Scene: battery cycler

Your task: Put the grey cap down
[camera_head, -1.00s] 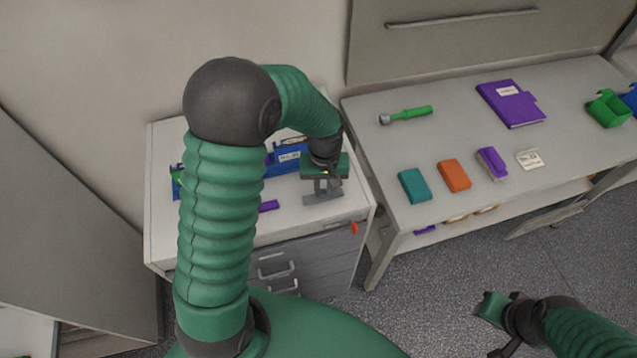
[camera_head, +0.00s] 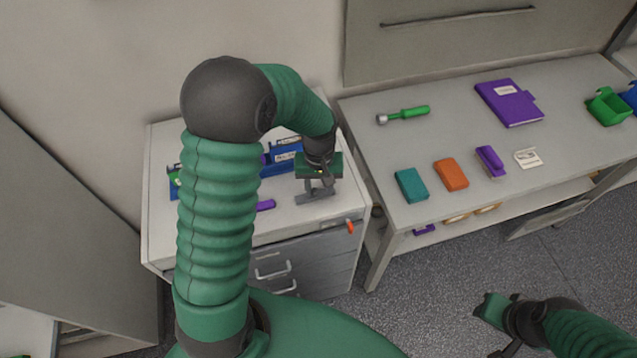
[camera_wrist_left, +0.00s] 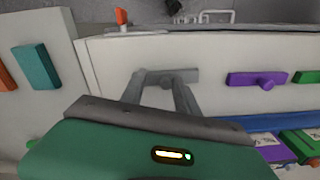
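My left gripper (camera_head: 315,188) is over the front right part of the white cabinet top (camera_head: 215,222). Its fingers are closed in on the grey cap (camera_head: 318,197), a flat bar at the fingertips. In the left wrist view the cap (camera_wrist_left: 187,76) lies across the tips of both fingers (camera_wrist_left: 156,82). The cap is very close to the cabinet top; I cannot tell whether it touches. A similar purple cap (camera_wrist_left: 240,79) lies to its right in that view, knob showing. My right gripper (camera_head: 500,325) hangs over the floor at the lower right; its finger opening is unclear.
Blue holders (camera_head: 283,160) stand behind the gripper, partly hidden by my left arm. An orange part (camera_head: 350,227) sticks out at the drawer front. The table on the right holds a teal block (camera_head: 411,185), an orange block (camera_head: 451,174) and a green-handled tool (camera_head: 405,114).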

